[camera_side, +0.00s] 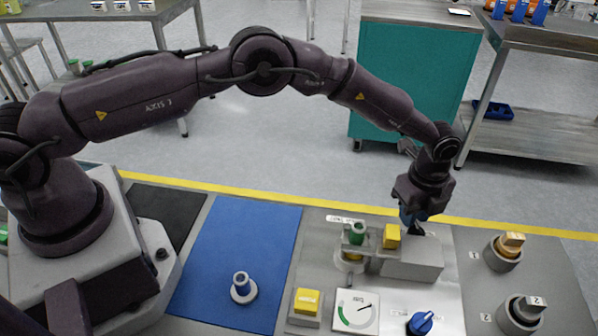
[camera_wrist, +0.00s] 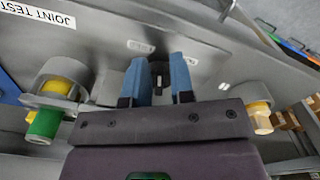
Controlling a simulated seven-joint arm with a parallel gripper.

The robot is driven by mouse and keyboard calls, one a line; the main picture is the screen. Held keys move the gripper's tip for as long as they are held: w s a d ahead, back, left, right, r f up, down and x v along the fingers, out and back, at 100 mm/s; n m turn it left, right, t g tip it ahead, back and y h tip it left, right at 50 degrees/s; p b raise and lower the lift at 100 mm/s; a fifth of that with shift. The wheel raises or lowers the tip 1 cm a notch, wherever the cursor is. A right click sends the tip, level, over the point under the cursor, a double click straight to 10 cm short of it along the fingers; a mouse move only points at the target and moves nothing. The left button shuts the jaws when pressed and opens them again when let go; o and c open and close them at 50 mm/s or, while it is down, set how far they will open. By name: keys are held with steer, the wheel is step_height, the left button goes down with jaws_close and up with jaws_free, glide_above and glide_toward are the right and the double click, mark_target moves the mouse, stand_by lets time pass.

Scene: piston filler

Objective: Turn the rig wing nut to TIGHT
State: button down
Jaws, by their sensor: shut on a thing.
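The test rig is a grey block (camera_side: 415,262) on a light plate, with a green-topped part (camera_side: 356,235) and a yellow block (camera_side: 391,236) at its left. My gripper (camera_side: 408,222) reaches down just behind the rig block, its blue fingers partly hidden there. In the wrist view, the two blue fingers of my gripper (camera_wrist: 160,75) stand on either side of a small dark piece (camera_wrist: 158,76), which appears to be the wing nut. The wing nut is not clearly visible in the side view.
A dial gauge (camera_side: 356,311), a yellow button (camera_side: 307,301) and a blue knob (camera_side: 420,323) sit in front of the rig. Holders labelled 1 (camera_side: 503,258) and 2 (camera_side: 518,318) stand at the right. A blue mat (camera_side: 225,262) at the left carries a ringed peg (camera_side: 243,289).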

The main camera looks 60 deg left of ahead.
steer(key=shift+w+d+f, duration=0.1)
steer(key=shift+f, duration=0.6)
steer(key=shift+w+a, duration=0.25)
steer(key=shift+a, duration=0.05)
steer(key=shift+w+a+r, duration=0.1)
steer(key=shift+a+r, duration=0.05)
steer(key=shift+r, duration=3.05)
